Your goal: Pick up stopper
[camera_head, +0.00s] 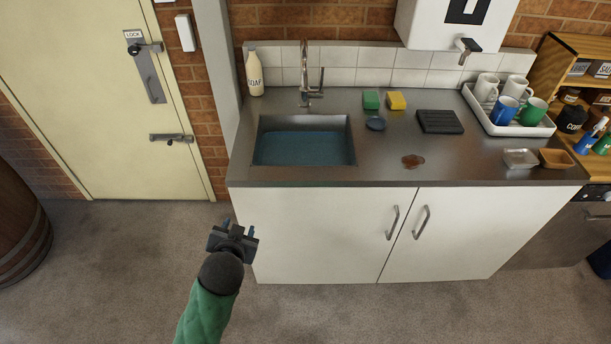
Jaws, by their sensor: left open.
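A small dark blue-grey round disc, which looks like the stopper (375,123), lies on the steel counter (300,178) just right of the sink (353,118). It sits below the green sponge (371,99). The sink holds bluish water (303,148). My left gripper (238,228) is open and empty. It is in front of the cabinet's left edge, lower in the picture than the counter and well away from the disc. My right gripper is not in view.
A tap (305,85) rises behind the sink, with a soap bottle (254,74) to its left. Near the disc are a yellow sponge (396,100), a black ridged pad (440,121) and a brown spill (413,161). A white tray (541,129) holds several mugs.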

